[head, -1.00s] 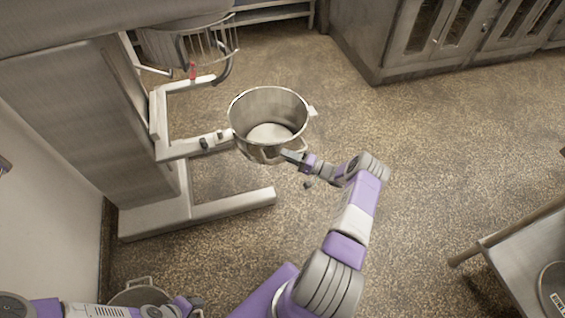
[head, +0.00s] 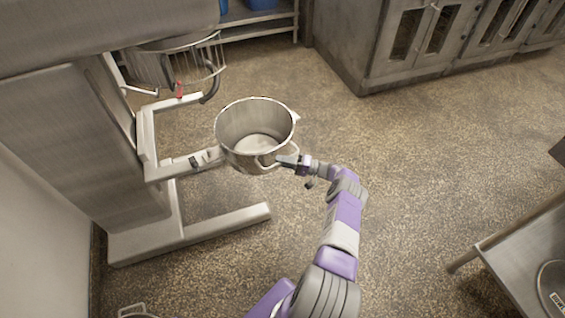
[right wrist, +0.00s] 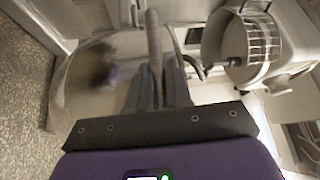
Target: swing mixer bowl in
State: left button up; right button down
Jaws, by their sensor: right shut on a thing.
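The steel mixer bowl (head: 238,158) is upright and empty in the middle of the head view, swung out beside the white bowl yoke (head: 146,135) of the mixer. Its left side meets the yoke's front arm. My right gripper (head: 287,160) is shut on the bowl's handle at its front right. In the right wrist view the two fingers close around a handle bar (right wrist: 155,60), with the bowl wall (right wrist: 92,85) to the left. A red-tipped lever (head: 180,90) stands on the yoke's far arm. My left gripper is not in view.
The wire guard (head: 200,58) hangs under the mixer head, left of the bowl. The mixer's foot (head: 225,225) runs along the floor below it. A steel table (head: 520,255) stands at the lower right and cabinets (head: 400,45) at the back.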

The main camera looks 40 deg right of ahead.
jog(key=shift+w, duration=0.1)
jog(key=c, duration=1.1)
grip_release()
jog(key=shift+c, duration=0.2)
jog(key=v, duration=0.7)
jog(key=shift+s+d, duration=0.15)
jog(key=shift+s, duration=0.1)
jog(key=shift+c, duration=0.2)
